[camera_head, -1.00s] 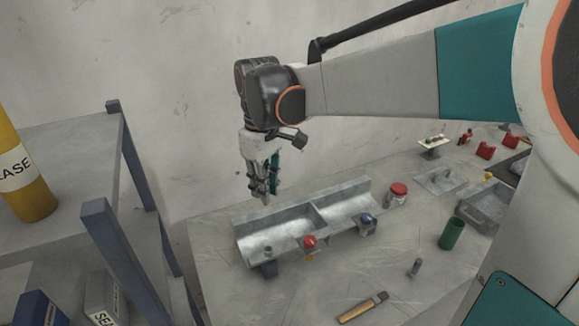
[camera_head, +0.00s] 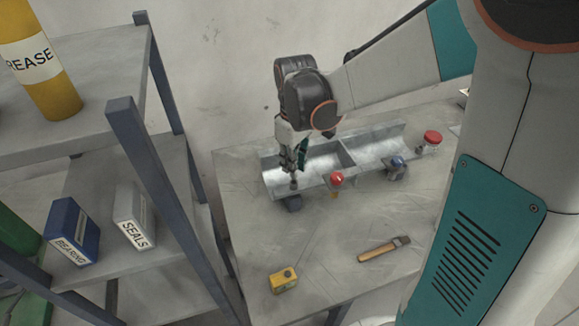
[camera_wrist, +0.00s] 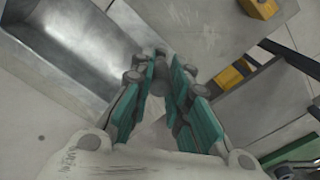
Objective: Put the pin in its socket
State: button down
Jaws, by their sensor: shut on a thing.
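My gripper (camera_head: 290,172) is over the front left corner of the grey metal trough (camera_head: 325,162), close above its front rim. In the wrist view my gripper (camera_wrist: 162,70) has its fingers close together on a small grey part, which I take to be the pin (camera_wrist: 178,86); the fingers hide most of it. Below my gripper in the head view, a dark blue-grey round piece (camera_head: 294,203) hangs at the trough's front, where the socket seems to be. I cannot tell whether the pin touches the socket or is inside it.
A red knob (camera_head: 336,179) and a blue knob (camera_head: 396,162) sit along the trough's front, with a red-lidded jar (camera_head: 432,139) beyond. A brush-like tool (camera_head: 384,250) and a yellow box (camera_head: 284,280) lie on the table. Shelving (camera_head: 150,160) stands left.

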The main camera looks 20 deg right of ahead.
jog(key=shift+f+b, duration=0.4)
jog(key=shift+f, duration=1.4)
jog(key=shift+f, duration=0.2)
jog(key=c, duration=1.5)
grip_release()
jog(key=shift+c, duration=0.2)
jog(key=shift+r, duration=0.15)
